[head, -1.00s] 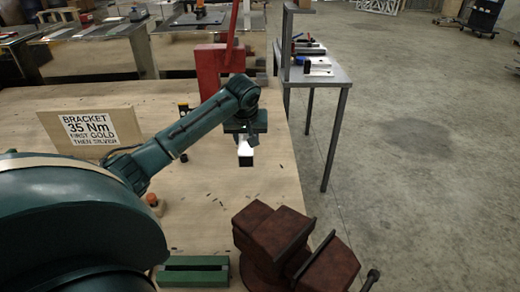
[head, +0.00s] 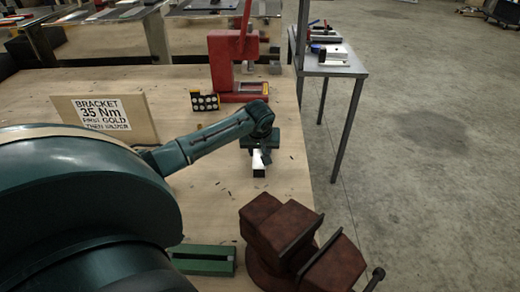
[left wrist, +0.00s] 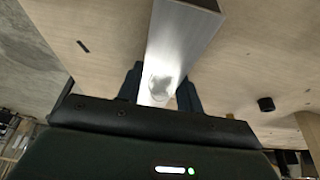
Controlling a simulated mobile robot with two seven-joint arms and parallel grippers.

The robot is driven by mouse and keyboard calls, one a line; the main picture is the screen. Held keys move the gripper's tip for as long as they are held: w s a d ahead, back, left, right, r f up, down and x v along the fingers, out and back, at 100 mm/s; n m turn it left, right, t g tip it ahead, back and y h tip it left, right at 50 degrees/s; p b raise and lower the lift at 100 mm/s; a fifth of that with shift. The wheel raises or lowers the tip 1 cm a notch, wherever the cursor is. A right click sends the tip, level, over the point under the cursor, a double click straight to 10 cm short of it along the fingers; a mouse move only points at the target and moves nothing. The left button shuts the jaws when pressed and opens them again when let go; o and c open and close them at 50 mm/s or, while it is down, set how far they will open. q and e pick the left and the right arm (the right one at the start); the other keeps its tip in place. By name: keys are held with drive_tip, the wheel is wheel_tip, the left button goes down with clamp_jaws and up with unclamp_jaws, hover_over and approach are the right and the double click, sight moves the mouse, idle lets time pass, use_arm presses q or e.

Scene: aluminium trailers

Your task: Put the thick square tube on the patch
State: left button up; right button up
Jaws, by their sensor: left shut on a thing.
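My left gripper (head: 259,150) is shut on a bright silver square tube (head: 259,170), over the right part of the wooden bench. In the left wrist view the tube (left wrist: 182,35) runs away from between the dark fingers (left wrist: 160,88). I cannot tell whether the tube touches the bench top. I cannot make out a patch in either view. My right gripper is not in view.
The wooden bench (head: 300,178) is mostly clear around the tube. A red press (head: 224,70) and a black-and-yellow case (head: 205,101) stand behind. A bracket sign (head: 112,118) is at left. A rusty vise (head: 277,232) and a green block (head: 203,260) are in front.

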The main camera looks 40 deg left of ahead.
use_arm(q)
drive_tip(key=o, duration=1.1)
drive_tip(key=shift+f, duration=0.15)
drive_tip(key=shift+c, duration=0.2)
drive_tip(key=v, duration=1.2)
drive_tip(key=shift+b, duration=0.4)
drive_tip(key=shift+w, duration=0.1)
